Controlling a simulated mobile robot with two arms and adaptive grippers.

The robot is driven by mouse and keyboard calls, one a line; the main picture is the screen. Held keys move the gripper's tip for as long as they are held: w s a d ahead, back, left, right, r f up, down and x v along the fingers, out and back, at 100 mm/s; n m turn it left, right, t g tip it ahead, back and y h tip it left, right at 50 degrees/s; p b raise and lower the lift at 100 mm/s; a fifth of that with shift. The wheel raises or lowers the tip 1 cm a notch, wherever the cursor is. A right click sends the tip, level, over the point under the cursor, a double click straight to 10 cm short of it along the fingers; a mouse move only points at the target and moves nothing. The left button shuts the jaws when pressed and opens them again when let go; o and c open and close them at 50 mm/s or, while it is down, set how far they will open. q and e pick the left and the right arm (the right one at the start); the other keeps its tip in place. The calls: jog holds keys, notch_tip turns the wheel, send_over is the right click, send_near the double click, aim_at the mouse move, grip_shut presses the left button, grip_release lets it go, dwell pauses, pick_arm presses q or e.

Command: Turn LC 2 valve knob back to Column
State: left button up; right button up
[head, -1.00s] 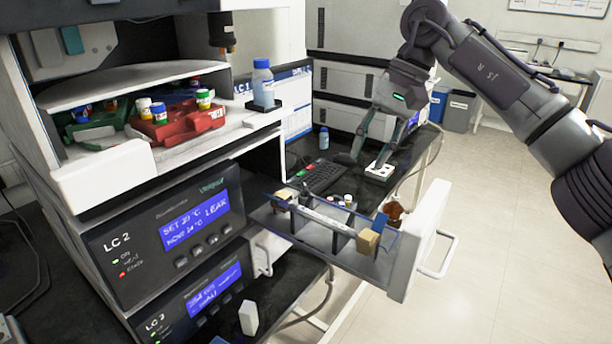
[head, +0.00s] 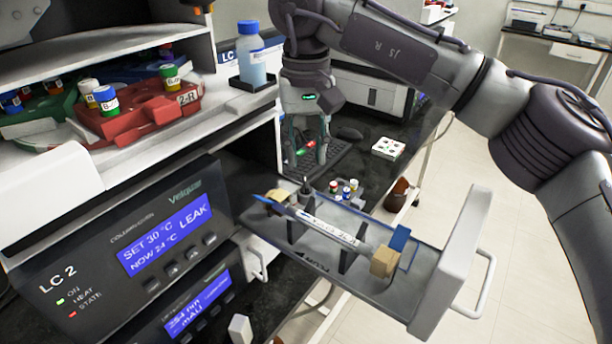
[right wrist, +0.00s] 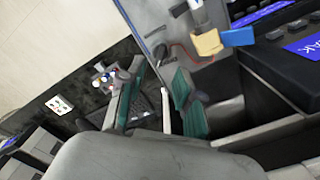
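The LC 2 unit (head: 90,262) shows "SET 30 °C, NOW 24 °C, LEAK" on its blue display. Its drawer (head: 420,298) is pulled out and holds a white column (head: 330,229) on dark supports. A small dark upright part (head: 305,190), seemingly the valve knob, stands near the drawer's far side; its setting is too small to read. My right gripper (head: 308,160) points down beyond that part, apart from it. In the right wrist view its green-padded fingers (right wrist: 156,95) are spread, with nothing clearly held. My left gripper is not in view.
A blue-capped bottle (head: 252,60) and a red rack (head: 140,108) with vials stand on the shelf at the left. A keyboard (head: 335,158) lies behind the gripper. Several small vials (head: 345,188) stand behind the drawer, and a white tray (head: 388,148) lies further right.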

aim_at(306, 183)
jog(key=shift+f, duration=2.65)
jog(key=shift+s, duration=0.1)
grip_shut()
